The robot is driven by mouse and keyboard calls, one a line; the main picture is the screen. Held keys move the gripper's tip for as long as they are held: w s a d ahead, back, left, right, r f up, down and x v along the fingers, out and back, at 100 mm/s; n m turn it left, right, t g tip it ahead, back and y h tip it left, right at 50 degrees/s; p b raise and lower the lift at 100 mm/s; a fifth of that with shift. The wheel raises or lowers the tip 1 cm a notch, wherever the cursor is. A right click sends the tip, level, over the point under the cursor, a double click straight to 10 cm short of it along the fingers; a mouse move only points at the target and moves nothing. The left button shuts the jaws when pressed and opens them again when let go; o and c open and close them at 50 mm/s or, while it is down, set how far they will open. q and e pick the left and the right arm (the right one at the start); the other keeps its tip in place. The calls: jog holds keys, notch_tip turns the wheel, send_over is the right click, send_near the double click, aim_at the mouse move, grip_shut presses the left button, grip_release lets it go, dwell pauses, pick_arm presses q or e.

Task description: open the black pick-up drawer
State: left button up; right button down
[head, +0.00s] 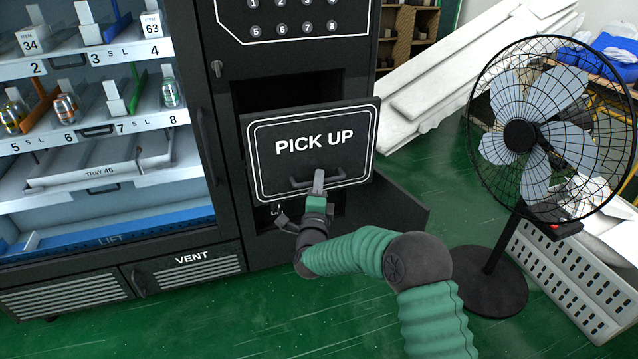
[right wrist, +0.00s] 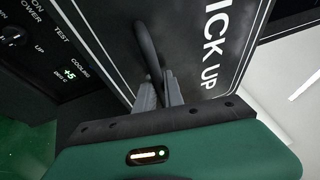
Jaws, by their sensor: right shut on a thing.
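The black pick-up drawer (head: 315,155) is at the right side of the vending machine, with "PICK UP" in white on its front. It stands out from the machine, with its side wall showing at the right and a dark opening above it. Its bar handle (head: 330,178) is low on the front. My right gripper (head: 319,182) is at the handle. In the right wrist view its fingers are shut on the handle (right wrist: 147,50), and the drawer front (right wrist: 195,45) fills the upper middle. My left gripper is not in view.
A black standing fan (head: 520,135) is at the right, its round base on the green floor. White panels (head: 470,60) lean behind the drawer. The machine's glass display (head: 95,120) with bottles is at the left. Green floor (head: 230,310) in front is clear.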

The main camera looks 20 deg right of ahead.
jog(key=shift+s+f, duration=0.2)
jog(key=shift+s, duration=0.05)
jog(key=c, duration=1.5)
grip_release()
jog(key=shift+w+f, duration=0.1)
jog(key=shift+w, duration=0.05)
jog(key=shift+o, duration=0.2)
jog(key=p+v, duration=0.3)
jog(key=v, duration=1.3)
jog(key=shift+s+a, duration=0.15)
jog(key=shift+s, duration=0.25)
